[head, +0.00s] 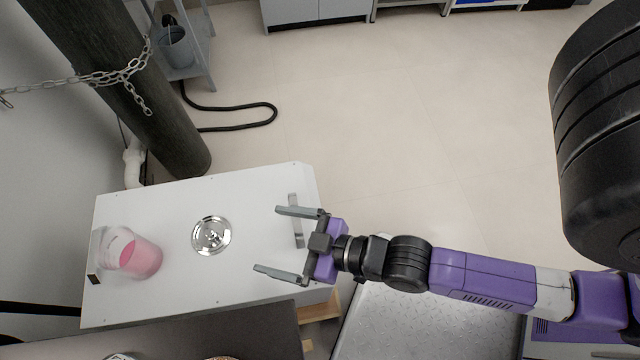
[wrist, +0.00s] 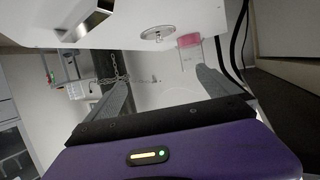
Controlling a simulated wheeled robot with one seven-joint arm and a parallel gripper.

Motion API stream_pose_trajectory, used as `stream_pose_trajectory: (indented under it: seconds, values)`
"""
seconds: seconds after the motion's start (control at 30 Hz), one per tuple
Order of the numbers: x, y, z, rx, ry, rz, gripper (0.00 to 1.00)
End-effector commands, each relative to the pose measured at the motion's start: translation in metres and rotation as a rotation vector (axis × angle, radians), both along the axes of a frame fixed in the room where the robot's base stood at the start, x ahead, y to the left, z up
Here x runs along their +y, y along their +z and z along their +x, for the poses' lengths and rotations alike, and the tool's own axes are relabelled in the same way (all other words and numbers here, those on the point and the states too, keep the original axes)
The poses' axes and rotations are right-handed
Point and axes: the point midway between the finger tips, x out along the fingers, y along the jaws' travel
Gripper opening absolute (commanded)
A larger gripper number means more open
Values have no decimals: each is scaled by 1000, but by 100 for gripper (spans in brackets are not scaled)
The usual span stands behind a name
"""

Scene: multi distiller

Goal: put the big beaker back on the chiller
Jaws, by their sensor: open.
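The big beaker (head: 140,257) is clear glass with pink liquid in it. It stands at the left end of the white chiller top (head: 170,205) in the head view. It also shows in the wrist view (wrist: 190,42), beyond my fingers. A round silver disc (head: 211,235) is set in the middle of the chiller top, to the right of the beaker. My gripper (head: 264,240) is open and empty over the right part of the chiller, with its fingers pointing toward the disc and beaker. A clear gap lies between my fingers and the beaker.
A metal handle (head: 296,221) is at the chiller's right end, beside my gripper. A dark counter (head: 200,335) with partly cut-off items borders the near side. A black cylinder (head: 150,90) with a chain stands behind. The floor (head: 380,120) at the back right is clear.

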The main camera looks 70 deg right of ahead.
Motion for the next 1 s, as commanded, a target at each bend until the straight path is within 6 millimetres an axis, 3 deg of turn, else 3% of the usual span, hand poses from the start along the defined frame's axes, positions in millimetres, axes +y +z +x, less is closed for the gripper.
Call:
stream_pose_trajectory:
  seconds: [0.03, 0.2, 0.43, 0.63, 1.0]
  values:
    - [-6, 7, -16, 1, -16, 0, 100]
    - [-19, 39, -57, -19, -59, 1, 100]
    - [-30, 84, -99, -43, -104, 6, 100]
    - [-32, 108, -114, -58, -121, 8, 100]
    - [-33, 112, -116, -61, -123, 8, 100]
